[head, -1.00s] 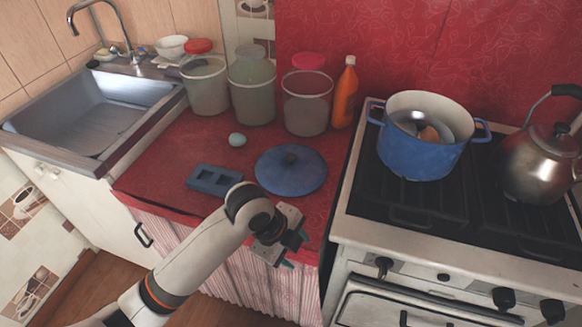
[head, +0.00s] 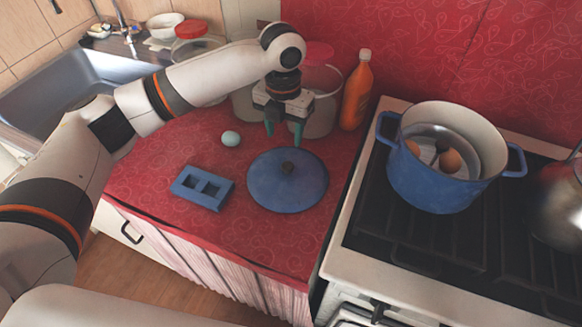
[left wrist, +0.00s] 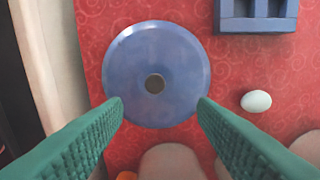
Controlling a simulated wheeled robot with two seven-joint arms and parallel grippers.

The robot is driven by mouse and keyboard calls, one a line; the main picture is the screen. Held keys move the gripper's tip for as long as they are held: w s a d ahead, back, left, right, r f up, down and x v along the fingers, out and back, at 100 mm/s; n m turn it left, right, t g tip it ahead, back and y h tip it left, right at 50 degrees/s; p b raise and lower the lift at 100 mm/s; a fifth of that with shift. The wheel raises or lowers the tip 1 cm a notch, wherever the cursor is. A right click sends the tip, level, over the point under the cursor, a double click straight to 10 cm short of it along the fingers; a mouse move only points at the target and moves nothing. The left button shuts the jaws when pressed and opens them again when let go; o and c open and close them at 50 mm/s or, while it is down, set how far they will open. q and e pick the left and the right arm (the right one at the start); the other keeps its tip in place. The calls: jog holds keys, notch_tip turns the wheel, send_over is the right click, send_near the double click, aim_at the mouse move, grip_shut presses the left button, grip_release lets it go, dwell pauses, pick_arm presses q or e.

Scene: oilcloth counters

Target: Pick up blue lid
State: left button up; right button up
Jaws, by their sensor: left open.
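The blue lid (head: 288,186) lies flat on the red counter, with a dark round knob (head: 287,168) at its middle. In the left wrist view the lid (left wrist: 175,60) is seen from above, its knob between and beyond the fingertips. My left gripper (head: 284,130) points down above the far edge of the lid, open and empty, with its two green fingers apart. The fingers also show in the left wrist view (left wrist: 160,106). My right gripper is out of view.
A blue holder with two square holes (head: 203,187) and a pale egg (head: 231,138) lie left of the lid. Jars and an orange bottle (head: 356,92) stand behind. At right, a blue pot (head: 432,185) holding eggs stands on the stove. A sink (head: 60,95) is at left.

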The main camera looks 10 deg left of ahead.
pick_arm(q)
send_over(287, 165)
jog(key=f, duration=0.4)
jog(key=shift+a+f, duration=0.1)
jog(key=shift+a, duration=0.15)
jog(key=shift+w+f, duration=0.1)
jog(key=shift+f, duration=0.2)
jog(key=shift+d+f, duration=0.2)
jog(key=shift+f, duration=0.6)
notch_tip(287, 165, down, 3)
jog(key=shift+d+f+p, duration=0.15)
jog(key=shift+p, duration=0.2)
jog(key=shift+f, duration=0.15)
jog(key=shift+s, duration=0.2)
grip_shut()
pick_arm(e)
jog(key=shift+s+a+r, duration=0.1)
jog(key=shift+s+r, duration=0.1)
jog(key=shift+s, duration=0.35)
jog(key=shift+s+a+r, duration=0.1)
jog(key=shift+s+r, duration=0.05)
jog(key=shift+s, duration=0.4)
